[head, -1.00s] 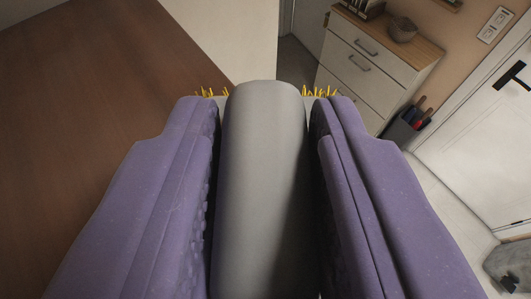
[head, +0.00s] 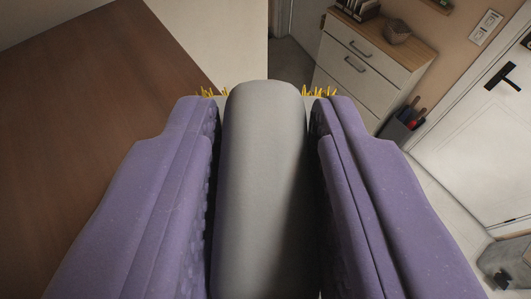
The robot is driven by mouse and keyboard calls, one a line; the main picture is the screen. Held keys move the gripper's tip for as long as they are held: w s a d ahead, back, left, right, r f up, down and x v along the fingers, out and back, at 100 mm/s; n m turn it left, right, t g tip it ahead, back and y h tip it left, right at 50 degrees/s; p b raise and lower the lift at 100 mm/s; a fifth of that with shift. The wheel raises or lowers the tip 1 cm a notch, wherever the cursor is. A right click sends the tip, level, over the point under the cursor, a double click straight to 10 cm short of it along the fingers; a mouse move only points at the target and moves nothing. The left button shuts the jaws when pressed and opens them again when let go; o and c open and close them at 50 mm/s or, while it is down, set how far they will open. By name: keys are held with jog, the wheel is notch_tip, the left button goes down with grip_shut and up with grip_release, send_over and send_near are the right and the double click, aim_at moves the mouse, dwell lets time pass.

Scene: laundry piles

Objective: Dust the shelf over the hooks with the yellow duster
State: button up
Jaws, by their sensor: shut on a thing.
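My gripper (head: 265,120) fills the lower middle of the head view, its two purple fingers on either side of a thick grey handle. It is shut on the yellow duster (head: 266,170). Yellow bristle tips (head: 318,91) show beyond the fingertips on both sides of the handle; the rest of the duster head is hidden behind the handle and fingers. I cannot make out a shelf with hooks under it in this view.
A brown wooden surface (head: 90,130) spans the left. A white drawer cabinet (head: 362,75) with a wooden top carries a bowl (head: 397,34). A dark bin (head: 402,124) stands beside it, near a white door (head: 480,130). Pale floor shows at right.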

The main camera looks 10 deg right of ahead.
jog(key=shift+r+p, duration=0.85)
jog(key=shift+r, duration=0.55)
jog(key=shift+r, duration=0.1)
notch_tip(320, 180, up, 3)
jog(key=p, duration=0.2)
jog(key=shift+p, duration=0.4)
